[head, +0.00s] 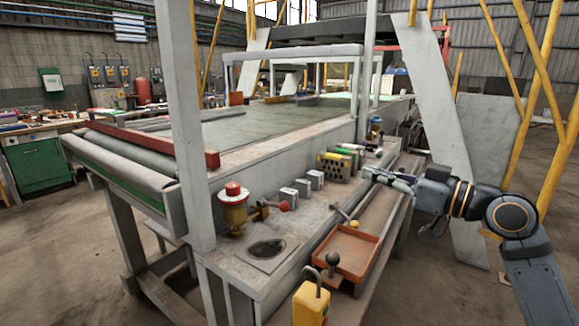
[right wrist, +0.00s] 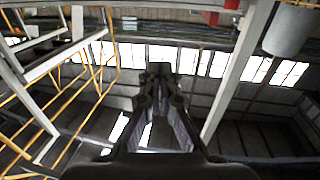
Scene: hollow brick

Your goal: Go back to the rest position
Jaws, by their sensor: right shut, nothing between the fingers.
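My right gripper (head: 369,173) is at the right of the head view, above the side ledge of the long machine table. It points left and is shut with nothing in it. In the right wrist view the gripper (right wrist: 160,72) has its fingertips together, with only the hall's roof and windows behind. A yellowish block with holes (head: 334,166), which looks like the hollow brick, stands on the ledge just left of the gripper and appears apart from it. My left gripper is not in view.
The ledge of the machine table (head: 318,215) holds several small grey blocks (head: 302,187), a red-capped yellow device (head: 234,207) and green cylinders (head: 347,150). An orange tray (head: 346,252) and a yellow hooked weight (head: 311,303) are nearer. Yellow posts (head: 545,110) stand at right; floor there is clear.

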